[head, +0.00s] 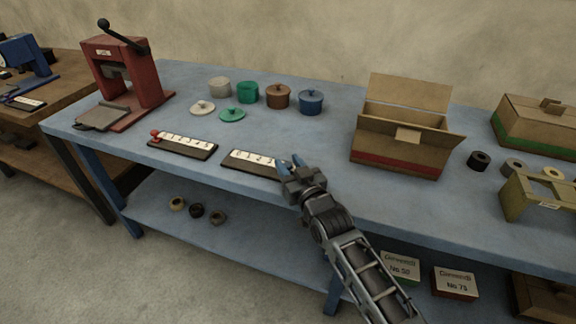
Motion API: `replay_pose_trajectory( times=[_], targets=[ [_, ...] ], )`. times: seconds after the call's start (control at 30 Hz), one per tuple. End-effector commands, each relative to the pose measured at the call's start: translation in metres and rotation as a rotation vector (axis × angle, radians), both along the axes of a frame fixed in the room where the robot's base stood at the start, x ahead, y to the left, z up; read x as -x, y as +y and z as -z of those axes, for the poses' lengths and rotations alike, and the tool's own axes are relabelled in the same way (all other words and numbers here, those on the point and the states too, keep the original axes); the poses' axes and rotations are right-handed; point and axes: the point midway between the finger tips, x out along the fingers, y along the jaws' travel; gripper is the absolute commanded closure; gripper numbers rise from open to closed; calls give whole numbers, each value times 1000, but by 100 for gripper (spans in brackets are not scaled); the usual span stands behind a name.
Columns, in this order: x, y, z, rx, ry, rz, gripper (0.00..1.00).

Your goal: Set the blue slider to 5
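The slider board (251,163) in the middle front of the blue table has a white number scale; its left part shows low numbers and its right end is hidden behind my gripper. My gripper (291,163) is at that right end, low over the board. Small blue parts show at its tip; I cannot tell whether they are the blue knob or fingertips. Whether the fingers are open or shut on something is too small to tell. A second slider board (183,147) to the left has a red knob (155,135) at its left end.
Behind the boards stand several lidded pots, such as a blue one (311,102), and loose lids (232,114). A red press (122,80) stands at the left. An open cardboard box (400,146) is right of my gripper. Dark rings (478,160) lie farther right.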

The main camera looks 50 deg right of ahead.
Motion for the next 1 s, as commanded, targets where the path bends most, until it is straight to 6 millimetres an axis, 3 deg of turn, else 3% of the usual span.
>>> replay_pose_trajectory(
  times=[0.03,0.47,1.0],
  targets=[
    [-2,1,-8,5,-16,-3,53],
    [1,4,-3,2,-8,-5,50],
    [64,33,-4,3,-11,-5,50]
  ],
)
